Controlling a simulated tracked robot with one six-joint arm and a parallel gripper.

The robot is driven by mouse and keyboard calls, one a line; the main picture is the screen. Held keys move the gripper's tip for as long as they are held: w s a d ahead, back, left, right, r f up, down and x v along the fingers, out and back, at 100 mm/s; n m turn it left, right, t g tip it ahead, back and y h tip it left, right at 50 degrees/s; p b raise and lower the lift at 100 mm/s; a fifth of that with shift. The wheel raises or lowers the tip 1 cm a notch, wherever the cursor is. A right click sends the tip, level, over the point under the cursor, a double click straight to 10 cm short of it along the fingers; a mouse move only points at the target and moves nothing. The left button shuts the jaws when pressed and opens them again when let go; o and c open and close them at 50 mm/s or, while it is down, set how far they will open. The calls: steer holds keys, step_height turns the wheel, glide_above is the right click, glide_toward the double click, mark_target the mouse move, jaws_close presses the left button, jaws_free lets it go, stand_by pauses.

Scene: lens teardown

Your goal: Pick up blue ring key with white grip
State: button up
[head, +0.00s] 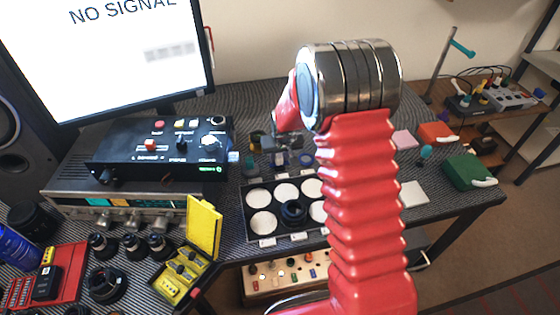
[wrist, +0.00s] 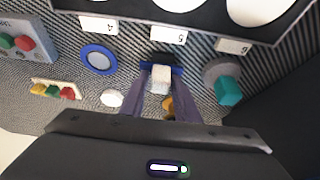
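In the wrist view, the blue ring key (wrist: 178,70) shows as a blue bar with a blocky white grip (wrist: 160,76) standing up towards the camera. My gripper (wrist: 161,88) is over it, with one grey-purple finger on each side of the white grip. The fingers look spread, with small gaps beside the grip. Whether either finger touches it is hard to tell. In the head view my gripper (head: 282,143) is beyond the black tray, partly hidden by my red arm, and the key is too small to make out clearly.
A flat blue ring (wrist: 99,60) lies left of the key. A grey disc with a teal grip (wrist: 228,90) is to its right. A white knob (wrist: 111,98) and a strip of coloured buttons (wrist: 56,90) lie nearby. A black tray (head: 247,207) with numbered places is close.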

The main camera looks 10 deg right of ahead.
mark_target(279, 155)
jaws_close()
step_height(279, 155, up, 10)
steer(key=shift+r, duration=0.1)
stand_by(0.7)
stand_by(0.4)
steer(key=shift+c, duration=1.5)
jaws_free()
jaws_close()
